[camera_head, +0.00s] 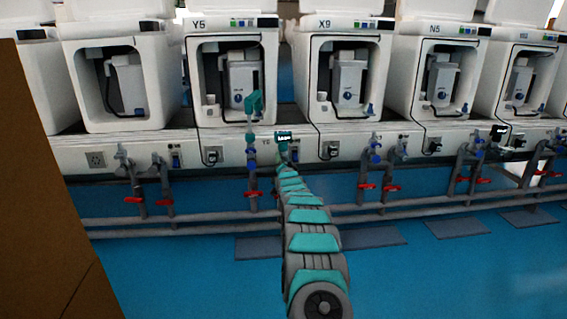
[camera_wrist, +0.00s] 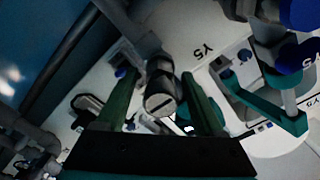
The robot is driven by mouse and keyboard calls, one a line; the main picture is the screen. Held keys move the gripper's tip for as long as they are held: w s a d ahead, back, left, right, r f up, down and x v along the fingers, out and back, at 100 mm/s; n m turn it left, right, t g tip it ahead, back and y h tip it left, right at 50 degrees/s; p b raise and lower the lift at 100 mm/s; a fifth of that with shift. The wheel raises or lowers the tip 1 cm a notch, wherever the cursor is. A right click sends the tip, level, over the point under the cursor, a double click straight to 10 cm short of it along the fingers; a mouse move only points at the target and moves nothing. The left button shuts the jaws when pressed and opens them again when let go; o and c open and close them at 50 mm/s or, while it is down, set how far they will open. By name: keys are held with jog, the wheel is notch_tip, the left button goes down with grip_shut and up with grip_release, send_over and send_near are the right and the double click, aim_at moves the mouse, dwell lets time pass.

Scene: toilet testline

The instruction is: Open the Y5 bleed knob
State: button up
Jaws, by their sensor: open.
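The Y5 station (camera_head: 238,128) stands left of centre in the head view, with a white unit (camera_head: 243,82) and a blue knob (camera_head: 238,98) in its bay. In the wrist view my gripper (camera_wrist: 158,74) is open, its two green fingers on either side of a grey cylindrical fitting with a slotted round end (camera_wrist: 160,102). I cannot tell whether the fingers touch it, or whether it is the bleed knob. The Y5 label (camera_wrist: 208,48) lies beyond the fingers. In the head view my arm reaches toward Y5's front, where the fingers are hard to make out.
A teal bracket-like part (camera_wrist: 262,103) and a large blue knob (camera_wrist: 300,12) are right of the fingers. Grey pipes with red valve handles (camera_head: 252,194) run below the bench. Station X9 (camera_head: 344,125) is to the right. A brown panel (camera_head: 45,200) borders the left.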

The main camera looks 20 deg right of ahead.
jog(key=shift+w, duration=0.1)
grip_shut()
dwell(0.7)
